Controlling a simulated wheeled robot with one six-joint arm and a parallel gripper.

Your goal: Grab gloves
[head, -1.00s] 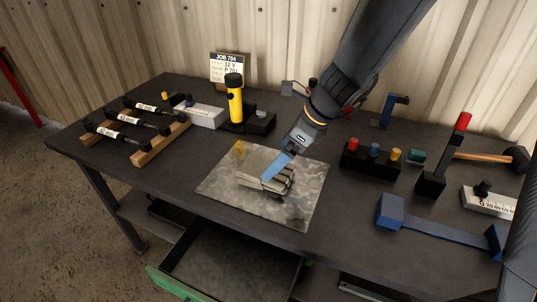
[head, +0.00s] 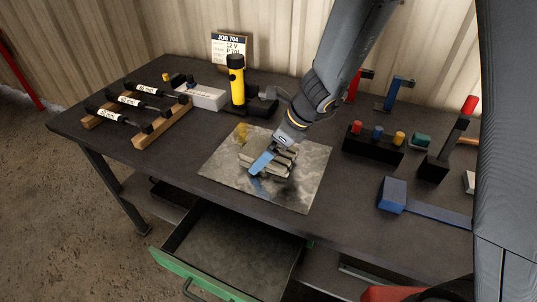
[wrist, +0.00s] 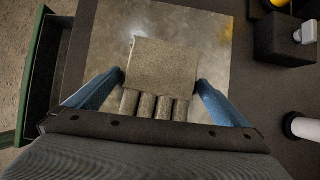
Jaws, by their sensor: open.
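The gloves (head: 280,162) lie as a grey-beige pair on a grey metal sheet (head: 306,188) on the bench. In the wrist view the glove (wrist: 163,66) shows a broad flat cuff and several finger-like rolls (wrist: 152,106). My gripper (head: 260,165) is down at the gloves in the head view. In the wrist view my gripper (wrist: 160,80) has its two blue fingers apart, one on each side of the glove, close to its edges. I cannot tell whether the fingers touch it. The gripper partly hides the gloves in the head view.
An open green-fronted drawer (head: 230,250) juts out below the bench front. A yellow flashlight (head: 237,90) stands behind the sheet. A black block with coloured caps (head: 372,150) and a blue bracket (head: 393,194) are to the right. Black cylinders on a wooden rack (head: 160,130) are left.

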